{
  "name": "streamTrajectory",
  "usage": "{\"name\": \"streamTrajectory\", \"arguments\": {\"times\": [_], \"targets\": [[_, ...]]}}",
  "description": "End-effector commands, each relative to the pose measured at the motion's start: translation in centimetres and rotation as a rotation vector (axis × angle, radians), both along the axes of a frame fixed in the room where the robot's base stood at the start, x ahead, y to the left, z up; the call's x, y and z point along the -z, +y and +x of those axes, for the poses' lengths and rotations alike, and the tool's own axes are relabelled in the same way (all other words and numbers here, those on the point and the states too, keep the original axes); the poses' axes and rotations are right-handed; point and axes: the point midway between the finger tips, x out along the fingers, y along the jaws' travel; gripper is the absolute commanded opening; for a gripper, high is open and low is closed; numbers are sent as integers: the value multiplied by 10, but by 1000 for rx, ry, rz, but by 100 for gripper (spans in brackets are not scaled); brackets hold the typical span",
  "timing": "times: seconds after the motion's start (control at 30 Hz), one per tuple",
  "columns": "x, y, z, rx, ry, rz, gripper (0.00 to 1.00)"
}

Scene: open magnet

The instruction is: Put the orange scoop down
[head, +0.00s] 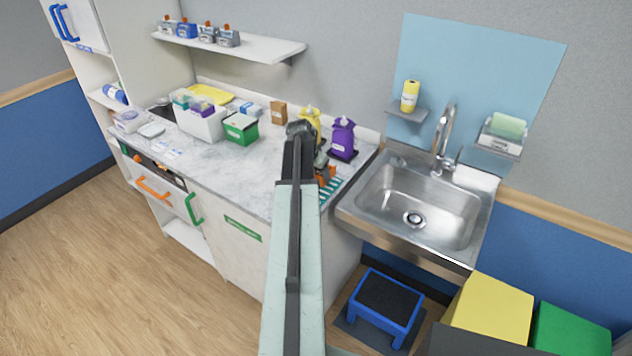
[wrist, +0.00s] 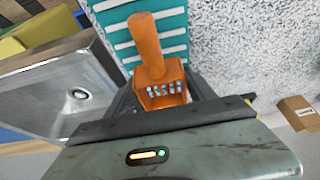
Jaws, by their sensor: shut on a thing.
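The orange scoop (wrist: 150,48) is between the jaws of my gripper (wrist: 163,88) in the wrist view, and the jaws are shut on it. Its handle points away from my gripper, and its boxy end, with small pale marks inside, is near the jaws. The teal-and-white striped mat (wrist: 174,22) lies behind the scoop. In the head view the scoop (head: 326,175) shows beside my arm, over the mat (head: 331,190) at the counter's front right edge. My arm hides part of both. I cannot tell whether the scoop touches the mat.
The steel sink (head: 418,205) is just right of the mat. A purple pouch (head: 343,138) and a yellow pouch (head: 309,125) stand behind it. A green box (head: 241,129) and a white bin (head: 200,123) stand left. Bare marble counter (head: 235,170) lies left of my arm.

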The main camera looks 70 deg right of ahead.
Motion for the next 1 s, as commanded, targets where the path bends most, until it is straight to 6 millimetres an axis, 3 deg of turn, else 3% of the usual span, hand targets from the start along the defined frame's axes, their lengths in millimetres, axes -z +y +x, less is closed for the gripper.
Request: {"name": "streamTrajectory", "arguments": {"times": [0.03, 0.07, 0.47, 0.5, 0.53, 0.87, 1.0], "targets": [[20, -1, -4, 5, 0, 0, 16], [23, -1, -5, 7, 0, 0, 16], [25, -3, -10, 14, 1, 0, 16], [23, -3, -10, 14, 1, 0, 74], [23, -3, -10, 14, 1, 0, 83], [22, -4, -11, 15, 0, 0, 85], [13, -2, -11, 15, 0, 0, 85]]}}
